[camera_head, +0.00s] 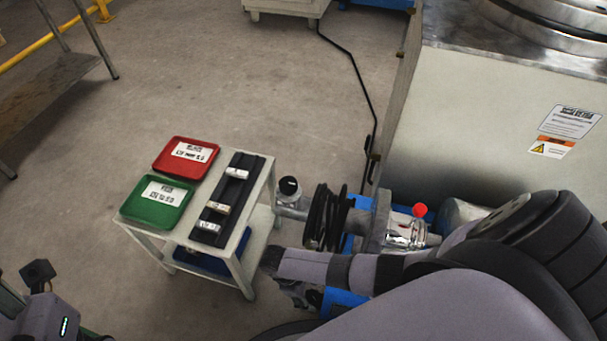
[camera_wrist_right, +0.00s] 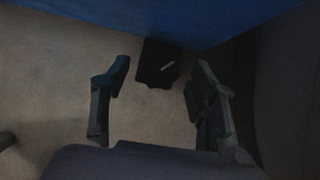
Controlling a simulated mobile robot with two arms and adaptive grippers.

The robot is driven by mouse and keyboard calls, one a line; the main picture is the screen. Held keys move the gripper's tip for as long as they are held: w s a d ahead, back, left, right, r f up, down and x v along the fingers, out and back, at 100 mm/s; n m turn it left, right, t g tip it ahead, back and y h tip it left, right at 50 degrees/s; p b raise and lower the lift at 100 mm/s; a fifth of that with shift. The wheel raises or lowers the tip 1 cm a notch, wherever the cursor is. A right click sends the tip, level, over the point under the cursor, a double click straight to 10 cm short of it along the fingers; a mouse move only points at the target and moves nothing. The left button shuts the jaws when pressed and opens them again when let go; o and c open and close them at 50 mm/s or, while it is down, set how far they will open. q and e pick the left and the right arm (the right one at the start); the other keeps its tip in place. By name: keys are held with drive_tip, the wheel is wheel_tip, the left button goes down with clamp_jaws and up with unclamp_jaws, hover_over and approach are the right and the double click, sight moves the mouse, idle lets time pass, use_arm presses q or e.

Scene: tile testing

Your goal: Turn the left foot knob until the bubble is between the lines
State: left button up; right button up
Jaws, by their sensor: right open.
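In the right wrist view, a dark knob (camera_wrist_right: 157,64) with a short white mark lies beyond and between the fingertips, below a blue panel (camera_wrist_right: 180,18). I take it for the foot knob; whether it is the left one I cannot tell. My right gripper (camera_wrist_right: 162,72) is open, with a finger on each side of the knob and no visible contact. In the head view the right gripper (camera_head: 290,289) is low beside the blue base (camera_head: 342,299), partly hidden by my arm. No bubble or lines can be made out. My left gripper (camera_head: 38,274) is at the lower left, only partly shown.
A small white table (camera_head: 240,262) holds a red tray (camera_head: 168,168), a green tray (camera_head: 137,213) and a black rack (camera_head: 248,172) with several small pieces. A large pale machine (camera_head: 460,130) stands at upper right.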

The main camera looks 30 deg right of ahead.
drive_tip(key=v, duration=1.1)
drive_tip(key=shift+a, duration=0.1)
